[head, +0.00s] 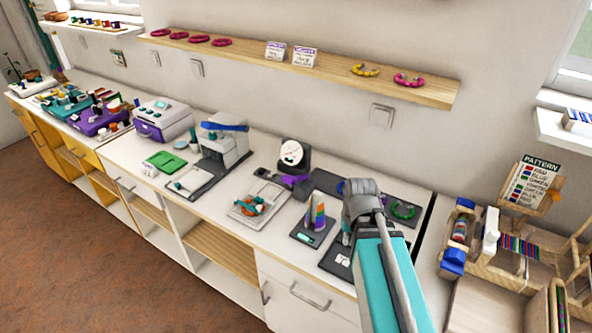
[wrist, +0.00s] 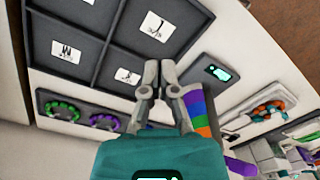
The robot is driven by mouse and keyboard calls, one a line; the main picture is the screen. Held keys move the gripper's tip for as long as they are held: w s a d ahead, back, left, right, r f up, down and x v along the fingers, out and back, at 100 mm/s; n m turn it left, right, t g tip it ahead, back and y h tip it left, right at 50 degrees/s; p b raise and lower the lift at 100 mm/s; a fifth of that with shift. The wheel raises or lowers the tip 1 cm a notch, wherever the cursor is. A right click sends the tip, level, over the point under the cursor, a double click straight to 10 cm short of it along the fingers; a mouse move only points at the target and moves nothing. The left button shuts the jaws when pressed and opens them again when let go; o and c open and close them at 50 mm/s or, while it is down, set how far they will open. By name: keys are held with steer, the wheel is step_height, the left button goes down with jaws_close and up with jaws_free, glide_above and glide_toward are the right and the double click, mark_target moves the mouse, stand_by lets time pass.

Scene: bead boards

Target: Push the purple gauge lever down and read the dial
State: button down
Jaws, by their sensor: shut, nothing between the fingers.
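The gauge has a round white dial (head: 291,152) on a dark stand, at the back of the counter in the head view. Its purple lever (head: 295,181) sticks out low at the front of the stand. The dial's reading is too small to make out. A purple piece, likely the lever, shows at the lower edge of the wrist view (wrist: 240,167). My gripper (wrist: 160,68) is shut and empty, above the dark compartment tray and beside the striped cone. It is apart from the lever. In the head view my arm hides most of the gripper.
A rainbow-striped cone (head: 317,218) stands on a dark base between my arm and the gauge. The dark compartment tray (wrist: 97,45) lies below my gripper. A bead tray (head: 258,204) sits in front of the gauge. A wooden shelf (head: 330,74) runs above the counter.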

steer(key=w+a+r+n+y+p, duration=0.3)
steer(key=w+r, duration=0.5)
steer(key=w, duration=0.4)
steer(key=w+a+r+n+t+y+p, duration=0.1)
steer(key=w+r+n+y+p, duration=0.4)
steer(key=w, duration=0.7)
step_height(320, 180, up, 3)
steer(key=shift+a+y, duration=0.9)
steer(key=shift+y, duration=0.1)
steer(key=shift+a+f, duration=0.1)
steer(key=b, duration=0.6)
glide_toward(287, 175)
steer(key=a, duration=0.1)
steer(key=w+a+f, duration=0.1)
steer(key=a, duration=0.1)
steer(key=w+a, duration=0.1)
steer(key=shift+a+f, duration=0.15)
steer(key=shift+a, duration=0.15)
steer(key=shift+s+a+f+b, duration=0.2)
steer(key=shift+s+f+b, duration=0.2)
steer(key=shift+f+b, duration=0.35)
steer(key=shift+s+a+f+b, duration=0.25)
steer(key=shift+s+f+b, duration=0.15)
steer(key=shift+f+b, duration=0.3)
steer(key=shift+r, duration=0.1)
steer(key=shift+d, duration=0.1)
